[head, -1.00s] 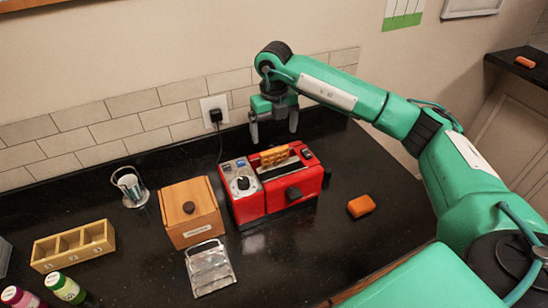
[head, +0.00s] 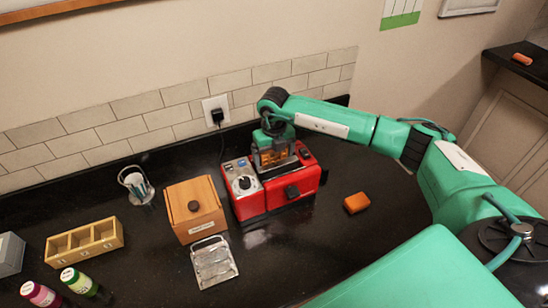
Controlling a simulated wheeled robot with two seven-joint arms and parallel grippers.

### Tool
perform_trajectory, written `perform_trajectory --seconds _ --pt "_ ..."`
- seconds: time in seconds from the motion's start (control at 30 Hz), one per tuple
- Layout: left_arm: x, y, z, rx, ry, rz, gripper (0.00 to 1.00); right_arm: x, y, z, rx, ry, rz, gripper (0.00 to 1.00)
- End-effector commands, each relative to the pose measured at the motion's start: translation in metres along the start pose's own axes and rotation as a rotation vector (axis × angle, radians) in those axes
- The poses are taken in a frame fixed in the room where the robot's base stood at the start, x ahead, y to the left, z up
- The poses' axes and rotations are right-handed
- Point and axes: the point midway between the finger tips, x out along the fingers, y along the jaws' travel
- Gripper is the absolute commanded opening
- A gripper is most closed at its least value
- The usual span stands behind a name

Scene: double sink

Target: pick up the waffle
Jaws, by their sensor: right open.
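The waffle (head: 270,158) is golden brown and stands in the slot of the red toaster (head: 262,203) on the black counter. My right gripper (head: 272,163) is open and points down over the toaster slot. Its fingers are around or in front of the waffle and hide part of it. I cannot tell whether the fingers touch it. My left gripper is not in view.
A wooden box (head: 194,210) with a knob stands left of the toaster, with a metal rack (head: 213,262) in front. An orange block (head: 356,203) lies to the right. A wooden compartment tray (head: 84,244) and bottles (head: 78,281) are at left.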

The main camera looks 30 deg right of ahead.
Motion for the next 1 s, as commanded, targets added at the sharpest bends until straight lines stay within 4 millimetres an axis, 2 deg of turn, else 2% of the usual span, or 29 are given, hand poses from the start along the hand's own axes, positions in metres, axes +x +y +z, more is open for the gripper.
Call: perform_trajectory --seconds 0.13,0.23,0.27,0.67,0.87,1.0 --pt "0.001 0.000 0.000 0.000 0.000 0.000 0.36 0.000 0.000 0.000 0.000 0.000 0.000 0.89" --pt "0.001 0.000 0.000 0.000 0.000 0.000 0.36 0.000 0.000 0.000 0.000 0.000 0.000 0.69" --pt "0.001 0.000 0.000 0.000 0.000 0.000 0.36 0.000 0.000 0.000 0.000 0.000 0.000 0.67" --pt "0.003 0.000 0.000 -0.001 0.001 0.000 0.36 -0.003 0.000 0.000 0.000 -0.001 0.001 0.67" --pt "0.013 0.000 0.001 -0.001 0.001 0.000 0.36 -0.021 0.000 0.001 -0.001 -0.005 0.001 0.67" --pt "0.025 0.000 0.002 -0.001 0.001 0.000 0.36 -0.046 0.000 0.002 0.000 -0.006 0.001 0.67"
